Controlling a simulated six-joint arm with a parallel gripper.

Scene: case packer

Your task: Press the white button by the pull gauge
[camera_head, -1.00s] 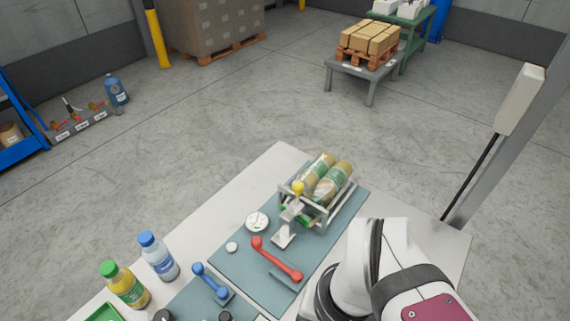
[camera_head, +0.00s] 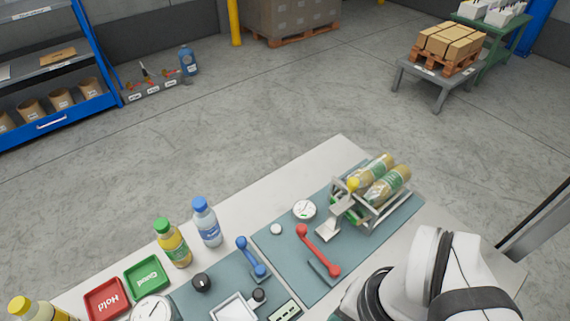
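The white button (camera_head: 276,229) is a small round disc on the right blue-grey panel (camera_head: 285,261), near its left edge. The pull gauge (camera_head: 304,209), a round white dial with a dark needle, sits just to its upper right. The two are close but apart. Nothing covers the button. My arm shows at the lower right as white and dark links, right of the panel. My gripper is not in view.
A red lever (camera_head: 319,251) stands right of the button, and a blue lever (camera_head: 251,257) to its left. A metal rack (camera_head: 372,212) holds bottles at the back right. A blue-capped bottle (camera_head: 206,222) and a green-capped bottle (camera_head: 173,243) stand left. Table space behind the button is clear.

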